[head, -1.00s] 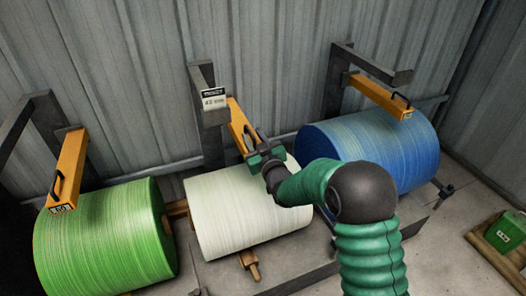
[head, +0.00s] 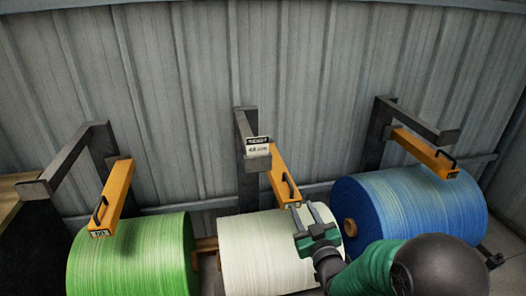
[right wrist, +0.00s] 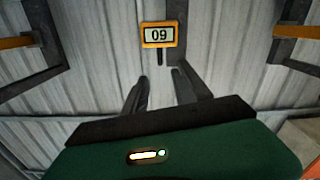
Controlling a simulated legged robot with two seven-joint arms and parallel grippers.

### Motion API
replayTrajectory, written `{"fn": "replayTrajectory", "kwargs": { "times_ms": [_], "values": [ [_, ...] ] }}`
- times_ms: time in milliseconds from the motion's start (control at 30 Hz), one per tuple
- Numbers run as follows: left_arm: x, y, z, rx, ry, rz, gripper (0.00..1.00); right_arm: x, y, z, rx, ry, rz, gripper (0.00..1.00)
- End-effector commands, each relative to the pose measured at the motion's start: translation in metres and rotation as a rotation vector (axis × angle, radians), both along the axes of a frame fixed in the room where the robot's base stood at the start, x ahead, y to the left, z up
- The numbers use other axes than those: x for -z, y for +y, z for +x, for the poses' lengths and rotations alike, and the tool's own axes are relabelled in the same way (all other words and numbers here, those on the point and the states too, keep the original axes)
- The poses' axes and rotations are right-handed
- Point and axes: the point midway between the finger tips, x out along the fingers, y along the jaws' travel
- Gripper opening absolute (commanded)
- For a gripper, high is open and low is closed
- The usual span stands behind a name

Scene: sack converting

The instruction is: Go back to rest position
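My right gripper (head: 314,212) is in front of the white roll (head: 255,250), just right of and below the handle end of the middle orange arm (head: 283,172). Its two fingers stand apart with nothing between them. The right wrist view also shows the right gripper's fingers (right wrist: 160,90) apart and empty, pointing towards an orange-framed display (right wrist: 158,34) that reads like 09. The green roll (head: 130,255) is at the left and the blue roll (head: 415,205) at the right. My left gripper is not in view.
Orange arms with black handles hang from dark brackets above the green roll (head: 112,200) and the blue roll (head: 425,152). A small label box (head: 258,147) is on the middle bracket. A corrugated metal wall (head: 200,80) closes the back.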

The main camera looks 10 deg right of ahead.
Motion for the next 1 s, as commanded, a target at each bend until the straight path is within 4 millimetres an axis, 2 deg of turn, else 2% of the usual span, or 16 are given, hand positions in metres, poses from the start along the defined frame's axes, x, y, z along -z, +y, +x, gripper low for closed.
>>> {"fn": "replayTrajectory", "kwargs": {
  "times_ms": [67, 167, 267, 300, 400, 500, 667, 700, 733, 867, 1000],
  "values": [
    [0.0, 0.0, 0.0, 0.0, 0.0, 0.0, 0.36, 0.009, 0.002, -0.003, 0.002, 0.061, 0.004, 0.33],
    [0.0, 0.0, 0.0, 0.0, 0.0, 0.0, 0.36, 0.04, 0.006, -0.02, 0.016, 0.26, 0.019, 0.33],
    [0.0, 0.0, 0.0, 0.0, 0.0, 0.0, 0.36, 0.08, 0.01, -0.059, 0.044, 0.529, 0.046, 0.33],
    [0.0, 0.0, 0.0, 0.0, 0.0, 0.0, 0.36, 0.094, 0.011, -0.078, 0.057, 0.629, 0.057, 0.33],
    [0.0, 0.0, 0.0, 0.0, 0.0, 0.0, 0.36, 0.119, 0.015, -0.126, 0.088, 0.849, 0.084, 0.33],
    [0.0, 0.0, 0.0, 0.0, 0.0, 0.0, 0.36, 0.136, 0.019, -0.175, 0.115, 1.039, 0.108, 0.33],
    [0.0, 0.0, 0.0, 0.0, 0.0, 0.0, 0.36, 0.147, 0.027, -0.253, 0.156, 1.31, 0.141, 0.33],
    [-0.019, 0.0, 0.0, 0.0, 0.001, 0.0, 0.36, 0.128, 0.028, -0.26, 0.161, 1.337, 0.145, 0.33],
    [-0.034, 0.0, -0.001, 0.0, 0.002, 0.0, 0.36, 0.114, 0.028, -0.259, 0.16, 1.334, 0.145, 0.33],
    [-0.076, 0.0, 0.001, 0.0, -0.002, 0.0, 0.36, 0.073, 0.027, -0.258, 0.16, 1.334, 0.144, 0.33],
    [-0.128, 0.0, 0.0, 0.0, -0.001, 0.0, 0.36, 0.022, 0.027, -0.258, 0.16, 1.333, 0.143, 0.33]
  ]
}}
